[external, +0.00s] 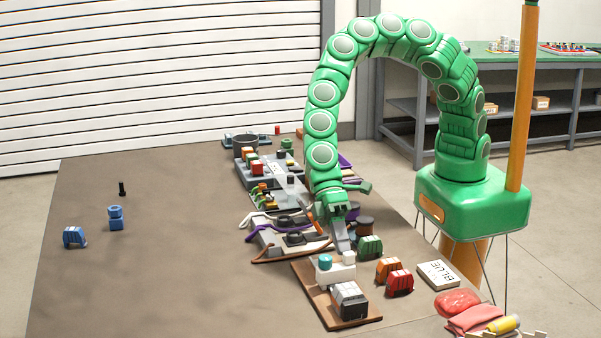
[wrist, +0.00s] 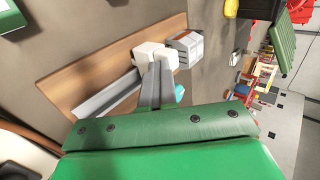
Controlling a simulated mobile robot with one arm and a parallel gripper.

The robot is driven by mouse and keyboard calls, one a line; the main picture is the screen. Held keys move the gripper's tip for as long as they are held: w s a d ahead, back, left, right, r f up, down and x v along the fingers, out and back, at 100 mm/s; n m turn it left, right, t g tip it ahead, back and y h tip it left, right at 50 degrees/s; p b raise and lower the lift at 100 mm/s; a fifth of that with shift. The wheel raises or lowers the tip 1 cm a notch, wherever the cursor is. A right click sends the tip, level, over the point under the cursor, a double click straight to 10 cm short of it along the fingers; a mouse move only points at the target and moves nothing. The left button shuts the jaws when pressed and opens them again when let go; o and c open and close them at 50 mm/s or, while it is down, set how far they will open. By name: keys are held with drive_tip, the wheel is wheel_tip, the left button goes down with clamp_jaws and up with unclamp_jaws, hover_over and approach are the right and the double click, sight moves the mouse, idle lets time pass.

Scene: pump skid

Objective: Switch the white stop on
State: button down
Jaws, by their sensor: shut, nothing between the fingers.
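A white block (external: 335,273) stands on a brown board (external: 318,300) and carries a teal round cap (external: 325,261) and a white cap (external: 348,257), which looks like the white stop. My gripper (external: 343,247) is shut and empty, pointing down with its tips just above or at the white cap. In the wrist view the grey fingers (wrist: 158,68) end against the white pieces (wrist: 147,50); I cannot tell whether they touch. The teal cap (wrist: 179,92) is partly hidden behind a finger. Which way the stop is set cannot be seen.
A grey-and-white block (external: 350,300) sits on the same board. Green (external: 369,247), orange (external: 389,270) and red (external: 399,283) blocks stand to the right, near a sign reading BLUE (external: 438,275). Cables and fixtures lie behind. The table's left side is mostly clear.

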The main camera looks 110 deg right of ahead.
sight(349, 253)
drive_tip(key=shift+s+a+r, duration=0.1)
drive_tip(key=shift+s+a, duration=0.05)
drive_tip(key=shift+a, duration=1.8)
drive_tip(key=shift+d, duration=0.55)
drive_tip(key=d, duration=0.3)
drive_tip(key=shift+d, duration=0.15)
drive_tip(key=v, duration=1)
